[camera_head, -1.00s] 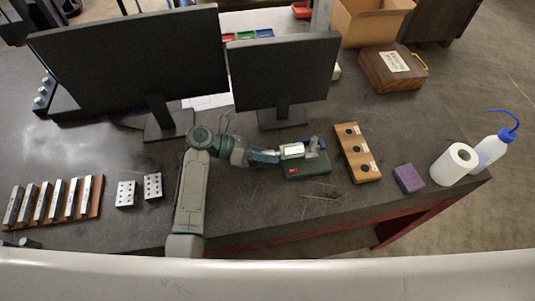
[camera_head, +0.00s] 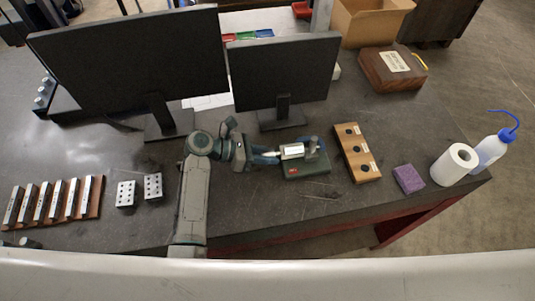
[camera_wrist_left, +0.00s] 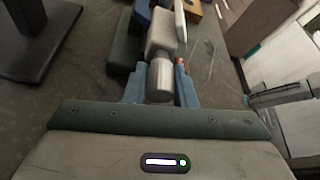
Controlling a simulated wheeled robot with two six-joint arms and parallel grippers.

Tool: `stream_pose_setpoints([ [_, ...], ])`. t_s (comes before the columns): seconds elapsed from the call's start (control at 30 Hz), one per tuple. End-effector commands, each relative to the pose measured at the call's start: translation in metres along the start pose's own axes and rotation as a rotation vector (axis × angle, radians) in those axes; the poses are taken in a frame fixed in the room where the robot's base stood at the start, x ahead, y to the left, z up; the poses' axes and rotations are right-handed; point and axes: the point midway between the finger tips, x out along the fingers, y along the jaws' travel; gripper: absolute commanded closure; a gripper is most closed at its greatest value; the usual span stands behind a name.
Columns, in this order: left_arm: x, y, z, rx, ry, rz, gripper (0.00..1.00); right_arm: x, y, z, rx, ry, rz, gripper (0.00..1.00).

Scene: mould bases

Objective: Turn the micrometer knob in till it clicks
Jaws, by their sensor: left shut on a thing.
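The micrometer (camera_head: 292,151) sits in a stand on a dark green base (camera_head: 306,171), in front of the smaller monitor. Its pale body (camera_wrist_left: 163,35) runs away from me in the left wrist view. The silver knob (camera_wrist_left: 160,79) is at its near end, between the two blue fingers. My left gripper (camera_head: 274,155) comes in from the left and is shut on this knob, in line with the micrometer. The fingers partly hide the knob in the head view. My right gripper is out of view.
Two monitors (camera_head: 130,65) (camera_head: 285,72) stand behind the micrometer. A wooden block with black holes (camera_head: 351,140), a purple sponge (camera_head: 408,179), a paper roll (camera_head: 454,164) and a wash bottle (camera_head: 490,150) stand to its right. Drilled metal blocks (camera_head: 153,187) lie left of my arm.

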Motion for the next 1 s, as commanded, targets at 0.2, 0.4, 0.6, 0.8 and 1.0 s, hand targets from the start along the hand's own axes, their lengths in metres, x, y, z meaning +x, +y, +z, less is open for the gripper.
stream_pose_setpoints([
  [0.2, 0.0, 0.0, -0.001, -0.002, 0.001, -0.001, 0.6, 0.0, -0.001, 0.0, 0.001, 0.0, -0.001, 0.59],
  [0.4, 0.0, 0.0, 0.0, -0.001, 0.0, -0.001, 0.54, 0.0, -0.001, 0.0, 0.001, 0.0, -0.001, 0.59],
  [0.6, -0.005, 0.001, -0.002, 0.0, 0.001, 0.001, 0.54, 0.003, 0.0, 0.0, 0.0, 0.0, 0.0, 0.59],
  [0.8, -0.037, 0.002, -0.005, 0.003, 0.004, 0.003, 0.54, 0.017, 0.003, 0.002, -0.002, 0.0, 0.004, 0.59],
  [1.0, -0.076, 0.002, -0.005, 0.001, 0.005, 0.002, 0.54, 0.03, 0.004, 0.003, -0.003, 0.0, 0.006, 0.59],
])
